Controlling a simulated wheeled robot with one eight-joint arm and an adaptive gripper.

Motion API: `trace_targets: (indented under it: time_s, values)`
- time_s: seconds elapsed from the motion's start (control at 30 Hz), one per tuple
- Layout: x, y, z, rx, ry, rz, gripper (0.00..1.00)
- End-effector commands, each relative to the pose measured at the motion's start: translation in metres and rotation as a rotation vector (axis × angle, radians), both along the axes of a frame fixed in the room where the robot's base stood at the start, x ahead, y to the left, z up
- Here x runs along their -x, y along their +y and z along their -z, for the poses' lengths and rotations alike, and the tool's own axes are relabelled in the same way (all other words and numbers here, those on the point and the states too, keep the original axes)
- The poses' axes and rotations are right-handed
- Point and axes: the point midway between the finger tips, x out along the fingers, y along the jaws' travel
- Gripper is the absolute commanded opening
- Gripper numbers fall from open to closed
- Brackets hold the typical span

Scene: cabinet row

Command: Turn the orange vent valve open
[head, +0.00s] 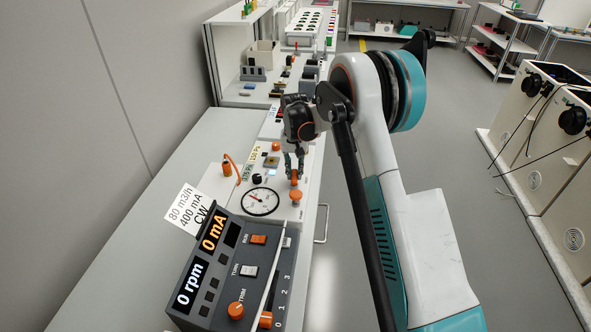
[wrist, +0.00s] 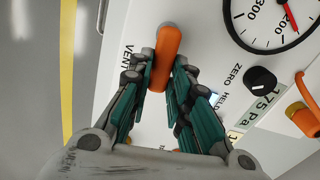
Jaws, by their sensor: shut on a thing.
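The orange vent valve (wrist: 168,42) is a rounded orange handle on a pale panel, with the word VENT beside it in the wrist view. It also shows in the head view (head: 296,196), just right of the round gauge. My gripper (wrist: 160,75) has its teal fingers on both sides of the handle and is shut on it. The handle's upper end sticks out past the fingertips in the wrist view. The fingers hide part of the handle, and its base is hard to see. In the head view my gripper (head: 294,170) reaches down over the panel.
The gauge (head: 262,202) and a black ZERO knob (wrist: 261,80) lie beside the valve. An orange plug with a cable (head: 226,169) is farther left. A dark control box (head: 225,270) stands nearer. Cluttered equipment continues behind; the floor at right is open up to white cabinets (head: 545,130).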

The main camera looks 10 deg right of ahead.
Motion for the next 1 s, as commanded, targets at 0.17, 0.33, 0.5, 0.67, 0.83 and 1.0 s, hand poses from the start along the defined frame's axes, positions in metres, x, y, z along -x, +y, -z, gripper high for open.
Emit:
trace_targets:
  time_s: [0.17,0.33,0.5,0.67,0.83,1.0]
  values:
    - [-0.001,0.006,-0.001,0.000,0.001,-0.138,0.00]
    - [-0.001,0.011,-0.001,0.000,0.001,-0.299,0.00]
    - [-0.001,0.017,0.000,0.000,0.001,-0.461,0.00]
    - [0.001,0.023,0.000,0.000,0.000,-0.613,0.00]
    - [0.003,0.029,0.000,0.000,0.000,-0.774,0.00]
    - [0.006,0.033,0.000,0.000,0.000,-0.935,0.00]
